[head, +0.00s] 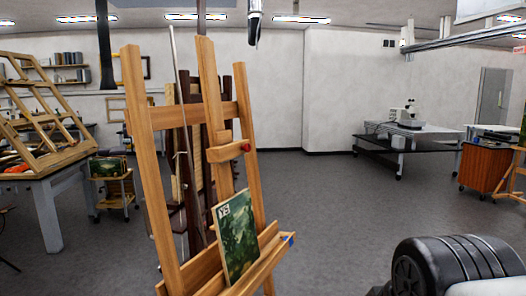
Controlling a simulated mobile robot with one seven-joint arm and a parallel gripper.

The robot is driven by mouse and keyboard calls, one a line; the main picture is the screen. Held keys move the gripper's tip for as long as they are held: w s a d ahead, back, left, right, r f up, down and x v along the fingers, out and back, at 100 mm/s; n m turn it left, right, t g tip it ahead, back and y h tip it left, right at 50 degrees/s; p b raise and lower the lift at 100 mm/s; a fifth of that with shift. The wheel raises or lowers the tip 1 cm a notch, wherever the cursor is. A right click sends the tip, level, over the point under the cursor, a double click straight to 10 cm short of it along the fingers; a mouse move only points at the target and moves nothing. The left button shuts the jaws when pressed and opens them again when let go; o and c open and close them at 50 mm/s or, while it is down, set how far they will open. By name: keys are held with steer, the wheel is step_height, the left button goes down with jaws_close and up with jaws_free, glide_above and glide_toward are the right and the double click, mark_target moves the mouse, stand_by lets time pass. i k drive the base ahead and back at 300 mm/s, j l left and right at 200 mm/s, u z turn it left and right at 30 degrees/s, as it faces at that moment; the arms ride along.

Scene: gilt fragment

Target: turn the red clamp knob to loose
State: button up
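The red clamp knob (246,148) is small and sits at the right end of a wooden crosspiece on the easel (207,90). The easel stands upright in front of me, left of centre. The knob is too small in the head view to tell which way it is turned. A green painted panel (237,236) marked "YS" leans on the easel's lower ledge, below the knob. A dark, rounded part of my arm shows at the lower right, apart from the easel. My gripper's fingers are not in view.
A table (46,190) with a wooden frame stands at the left, beside a small cart (117,193). A bench (408,150) with a microscope and an orange-brown cabinet (484,170) stand at the right. The grey floor (345,200) right of the easel is clear.

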mark_target(248, 147)
steer(key=i+l+u, duration=0.1)
steer(key=l, duration=0.45)
steer(key=l+u, duration=0.15)
steer(key=l, duration=0.45)
steer(key=i+l+u, duration=0.1)
steer(key=i+l, duration=0.35)
steer(key=l, duration=0.25)
steer(key=i+l+u, duration=0.15)
steer(key=i+l, duration=0.1)
steer(key=l, duration=0.1)
